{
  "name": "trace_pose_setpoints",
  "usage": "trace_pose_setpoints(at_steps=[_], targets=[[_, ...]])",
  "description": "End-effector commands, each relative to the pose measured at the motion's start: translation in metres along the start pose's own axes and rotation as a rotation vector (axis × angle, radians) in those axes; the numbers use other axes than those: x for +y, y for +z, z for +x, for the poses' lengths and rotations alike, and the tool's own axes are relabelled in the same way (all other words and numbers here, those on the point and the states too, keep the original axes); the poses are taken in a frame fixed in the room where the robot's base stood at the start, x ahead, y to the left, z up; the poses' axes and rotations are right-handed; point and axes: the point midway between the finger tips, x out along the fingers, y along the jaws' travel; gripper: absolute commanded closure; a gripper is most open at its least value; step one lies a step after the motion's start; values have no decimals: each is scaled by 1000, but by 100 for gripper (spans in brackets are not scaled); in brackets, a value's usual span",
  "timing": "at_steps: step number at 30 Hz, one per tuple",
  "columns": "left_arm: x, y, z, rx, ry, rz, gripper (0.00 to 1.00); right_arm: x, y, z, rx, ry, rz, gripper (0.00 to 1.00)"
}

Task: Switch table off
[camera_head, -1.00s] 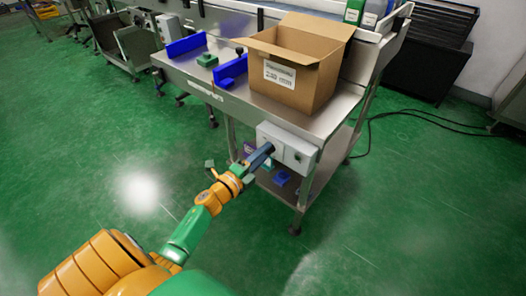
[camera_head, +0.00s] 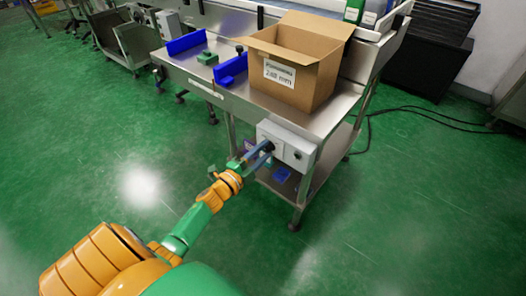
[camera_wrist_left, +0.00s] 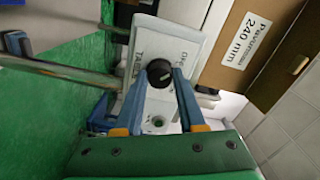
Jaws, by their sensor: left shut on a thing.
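The grey-white control box (camera_head: 284,143) hangs under the front edge of the steel table (camera_head: 212,84). In the left wrist view its panel (camera_wrist_left: 172,40) carries the word TABLE, partly covered, and a black round knob (camera_wrist_left: 159,73) with a white mark. My left gripper (camera_head: 269,147) is at the knob on the box's left part. In the left wrist view the two blue fingers of my left gripper (camera_wrist_left: 158,80) lie on either side of the knob, shut on it. A second knob (camera_head: 298,155) sits on the box's right part. My right gripper is not in view.
An open cardboard box (camera_head: 296,82) stands on the table above the control box. Blue guides (camera_head: 231,69) and a green block (camera_head: 207,58) are to its left. Blue parts (camera_head: 282,174) lie on the lower shelf. The green floor in front is clear.

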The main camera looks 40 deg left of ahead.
Motion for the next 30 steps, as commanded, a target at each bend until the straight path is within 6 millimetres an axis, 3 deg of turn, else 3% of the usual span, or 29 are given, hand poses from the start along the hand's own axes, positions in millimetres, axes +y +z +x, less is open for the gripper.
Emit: trace_pose_setpoints(at_steps=[8, 9, 11, 12, 21, 30], targets=[[0, 0, 0, 0, 0, -3, 100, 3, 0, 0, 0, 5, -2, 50], [0, 0, 0, 0, 0, -3, 50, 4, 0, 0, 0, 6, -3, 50], [0, 0, 0, 0, 0, -2, 34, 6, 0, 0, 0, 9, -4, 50], [0, 0, 0, 0, 0, -2, 31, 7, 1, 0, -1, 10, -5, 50], [0, 0, -4, 0, 1, -1, 31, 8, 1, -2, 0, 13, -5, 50], [0, 0, -63, -2, 2, -2, 31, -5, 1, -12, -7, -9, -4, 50]])
